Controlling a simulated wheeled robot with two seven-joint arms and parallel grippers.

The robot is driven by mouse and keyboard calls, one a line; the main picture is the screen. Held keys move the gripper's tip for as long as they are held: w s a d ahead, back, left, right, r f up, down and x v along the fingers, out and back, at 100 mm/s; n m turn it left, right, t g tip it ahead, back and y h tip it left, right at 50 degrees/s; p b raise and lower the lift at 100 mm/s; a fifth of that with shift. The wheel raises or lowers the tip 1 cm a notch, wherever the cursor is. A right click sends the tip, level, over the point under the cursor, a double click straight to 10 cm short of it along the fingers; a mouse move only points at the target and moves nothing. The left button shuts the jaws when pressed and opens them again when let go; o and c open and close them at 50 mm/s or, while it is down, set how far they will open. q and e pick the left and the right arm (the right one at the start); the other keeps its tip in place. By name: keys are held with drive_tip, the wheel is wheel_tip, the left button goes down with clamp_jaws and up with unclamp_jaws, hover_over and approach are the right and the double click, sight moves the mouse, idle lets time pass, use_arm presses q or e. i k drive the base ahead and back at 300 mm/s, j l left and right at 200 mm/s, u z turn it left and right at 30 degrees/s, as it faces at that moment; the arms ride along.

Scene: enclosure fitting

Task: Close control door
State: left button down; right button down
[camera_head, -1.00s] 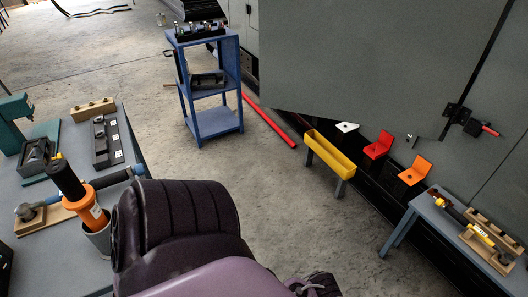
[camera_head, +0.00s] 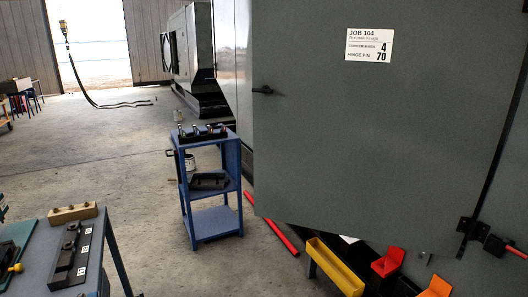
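A large grey door (camera_head: 370,130) fills the right half of the head view. A white label (camera_head: 369,45) on it reads JOB 104 with a hinge pin line. A small black handle (camera_head: 263,90) sits near its left edge. A black hinge or latch fitting with a red-tipped pin (camera_head: 504,247) shows at its lower right. The door stands out from the enclosure (camera_head: 231,60), part of which shows beyond its left edge. Whether it is the control door I cannot tell. Neither of my grippers is in view.
A blue shelf cart (camera_head: 214,222) stands left of the door. A red bar (camera_head: 271,225) lies on the floor beside it. A yellow trough (camera_head: 334,266) and red and orange holders (camera_head: 388,262) are below the door. A workbench (camera_head: 118,252) is at lower left.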

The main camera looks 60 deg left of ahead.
sight(383, 121)
drive_tip(key=i+j+u, duration=0.2)
drive_tip(key=i+j, duration=0.3)
drive_tip(key=i+j+u, duration=0.2)
drive_tip(key=i+j, duration=0.25)
drive_tip(key=i, duration=0.1)
